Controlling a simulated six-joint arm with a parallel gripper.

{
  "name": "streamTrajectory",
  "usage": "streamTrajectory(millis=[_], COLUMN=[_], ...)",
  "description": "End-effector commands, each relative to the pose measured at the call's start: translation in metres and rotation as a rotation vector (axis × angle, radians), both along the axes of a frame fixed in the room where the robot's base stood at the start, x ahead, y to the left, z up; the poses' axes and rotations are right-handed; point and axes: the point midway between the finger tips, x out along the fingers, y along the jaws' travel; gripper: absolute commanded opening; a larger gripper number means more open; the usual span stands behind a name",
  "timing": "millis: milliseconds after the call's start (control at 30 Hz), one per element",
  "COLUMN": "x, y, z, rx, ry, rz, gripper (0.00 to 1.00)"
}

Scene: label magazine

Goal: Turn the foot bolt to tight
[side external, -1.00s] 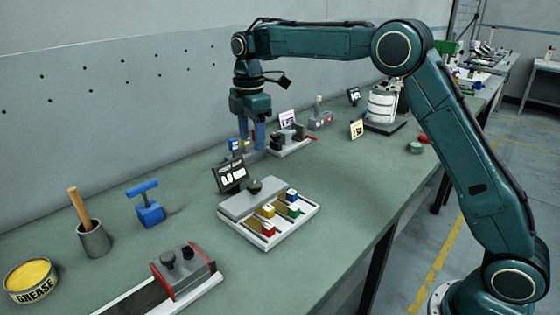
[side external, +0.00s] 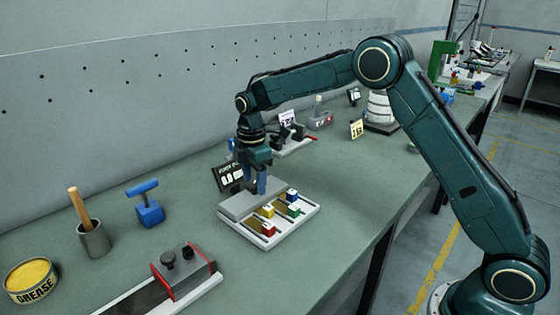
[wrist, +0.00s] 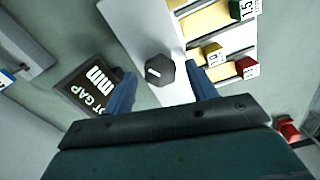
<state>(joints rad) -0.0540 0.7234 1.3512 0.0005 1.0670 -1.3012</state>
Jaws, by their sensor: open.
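The foot bolt (wrist: 158,72) is a dark knob with a white mark on top. It sits on the grey block (wrist: 135,25) of the label magazine, which also shows in the side external view (side external: 232,207). My gripper (wrist: 161,82) is open, with one blue finger on each side of the knob in the wrist view and a visible gap to both. How far the fingertips are above the block is hard to tell. A dark display (wrist: 90,88) reading "GAP" and "mm" stands beside the block.
The magazine's white tray (side external: 273,246) holds several coloured blocks in lanes, close to one finger. A blue clamp-like tool (side external: 149,208), a grey cup (side external: 94,240) and a grease tin (side external: 32,282) stand to the left.

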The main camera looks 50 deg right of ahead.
Motion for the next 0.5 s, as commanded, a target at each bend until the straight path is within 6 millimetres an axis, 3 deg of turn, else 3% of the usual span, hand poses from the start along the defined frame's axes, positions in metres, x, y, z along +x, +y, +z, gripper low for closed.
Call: streamTrajectory(millis=[333,500], x=[-0.0001,-0.0001], y=[0.0,0.0], z=[-0.0027,-0.0025], rx=[0.0,0.0], ry=[0.0,0.0], rz=[0.0,0.0], gripper=[0.57,0.24])
